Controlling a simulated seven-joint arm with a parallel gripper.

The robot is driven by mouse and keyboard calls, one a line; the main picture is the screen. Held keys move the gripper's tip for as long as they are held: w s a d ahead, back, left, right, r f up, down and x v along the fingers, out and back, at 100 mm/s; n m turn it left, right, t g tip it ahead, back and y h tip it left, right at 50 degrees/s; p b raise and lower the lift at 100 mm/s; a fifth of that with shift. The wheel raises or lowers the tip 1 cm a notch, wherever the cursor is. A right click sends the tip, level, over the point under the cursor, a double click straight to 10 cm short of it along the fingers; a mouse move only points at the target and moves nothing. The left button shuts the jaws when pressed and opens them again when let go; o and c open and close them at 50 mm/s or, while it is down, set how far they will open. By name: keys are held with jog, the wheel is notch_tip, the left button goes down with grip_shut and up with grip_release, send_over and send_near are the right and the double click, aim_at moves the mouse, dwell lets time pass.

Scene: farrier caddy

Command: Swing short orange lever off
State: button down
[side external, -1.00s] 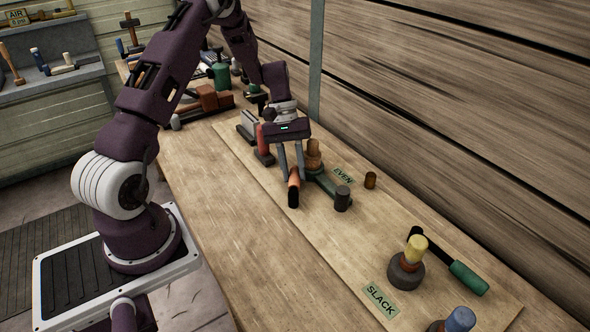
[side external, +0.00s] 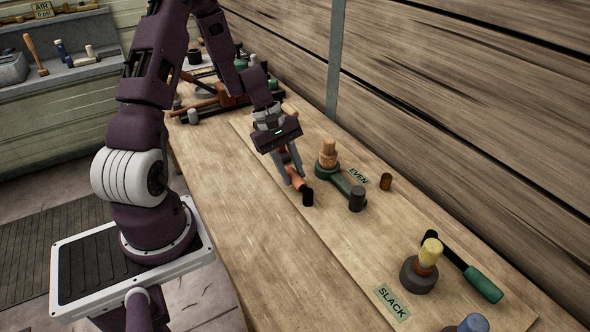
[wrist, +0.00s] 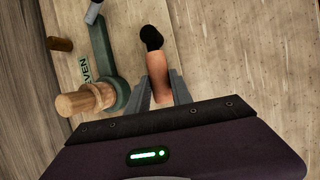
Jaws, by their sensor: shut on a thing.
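The short orange lever (side external: 296,181) has a black end (side external: 307,197) and lies low over the bench board. My gripper (side external: 293,179) is shut on its orange part, fingers pointing down. In the wrist view the orange lever (wrist: 158,75) sits between my fingers (wrist: 160,98), with its black end sticking out beyond them. The lever's other end is hidden by my gripper.
A green bar (side external: 342,180) with a stepped wooden post (side external: 328,152) and a dark cylinder (side external: 357,199) stands just right of my gripper, by the EVEN label (side external: 358,180). A yellow-topped post (side external: 429,252) is near the SLACK label (side external: 392,301). The bench at front left is clear.

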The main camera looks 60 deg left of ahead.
jog(key=shift+s, duration=0.1)
dwell(0.4)
jog(key=c, duration=1.4)
grip_release()
jog(key=v, duration=0.7)
jog(key=shift+r, duration=0.1)
